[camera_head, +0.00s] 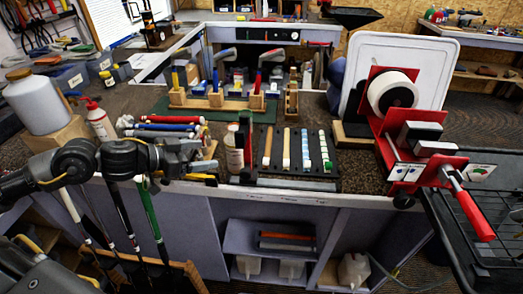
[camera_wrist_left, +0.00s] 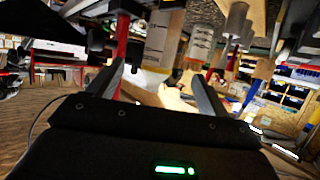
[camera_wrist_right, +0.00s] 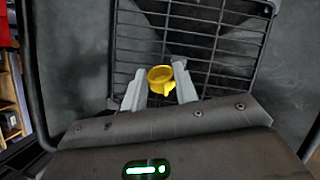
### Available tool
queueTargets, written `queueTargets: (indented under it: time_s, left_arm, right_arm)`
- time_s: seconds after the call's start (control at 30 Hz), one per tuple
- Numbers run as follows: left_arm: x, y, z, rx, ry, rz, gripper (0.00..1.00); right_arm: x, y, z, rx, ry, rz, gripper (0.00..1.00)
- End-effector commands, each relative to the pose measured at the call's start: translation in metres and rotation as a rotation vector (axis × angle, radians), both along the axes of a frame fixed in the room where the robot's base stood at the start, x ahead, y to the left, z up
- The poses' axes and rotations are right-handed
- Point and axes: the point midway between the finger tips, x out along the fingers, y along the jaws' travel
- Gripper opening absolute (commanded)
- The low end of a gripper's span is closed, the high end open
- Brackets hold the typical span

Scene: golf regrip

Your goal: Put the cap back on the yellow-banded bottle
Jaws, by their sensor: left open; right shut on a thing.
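A yellow cap (camera_wrist_right: 160,75) is held between the fingertips of my right gripper (camera_wrist_right: 161,85) in the right wrist view. The right gripper is out of the head view. My left gripper (camera_head: 212,164) is open at the bench's front edge, pointing right toward a pale bottle (camera_head: 234,158) that stands just beyond its fingertips. In the left wrist view a pale bottle with a yellowish band (camera_wrist_left: 163,40) shows ahead between the open fingers (camera_wrist_left: 157,68), apparently not gripped. Its top is not clear. A second pale bottle (camera_wrist_left: 200,44) is beside it.
A rack of grip strips (camera_head: 297,155) lies right of the bottle. A red holder with a white roll (camera_head: 393,93) stands further right. Several rolled grips (camera_head: 165,125) lie behind the left gripper. Golf shafts (camera_head: 152,215) stand below it. A black wire basket (camera_wrist_right: 205,40) lies below the right gripper.

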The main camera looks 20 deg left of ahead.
Motion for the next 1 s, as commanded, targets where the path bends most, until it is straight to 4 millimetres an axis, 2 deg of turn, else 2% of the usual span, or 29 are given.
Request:
queueTargets:
  time_s: [0.17, 0.4, 0.87, 1.0]
  left_arm:
    - [0.015, -0.011, -0.003, -0.007, -0.004, 0.0, 0.79]
    - [0.042, -0.029, -0.018, -0.004, -0.001, 0.001, 0.79]
    - [0.049, -0.034, -0.024, 0.0, 0.0, 0.001, 0.79]
    - [0.06, -0.04, -0.023, -0.003, 0.0, 0.002, 0.79]
  right_arm:
    - [0.0, 0.001, 0.009, 0.0, 0.0, 0.001, 0.08]
    - [0.001, 0.001, 0.018, 0.001, -0.001, 0.002, 0.08]
    - [0.001, 0.001, 0.019, 0.001, -0.001, 0.002, 0.08]
    - [0.001, 0.001, 0.027, 0.0, -0.001, 0.002, 0.08]
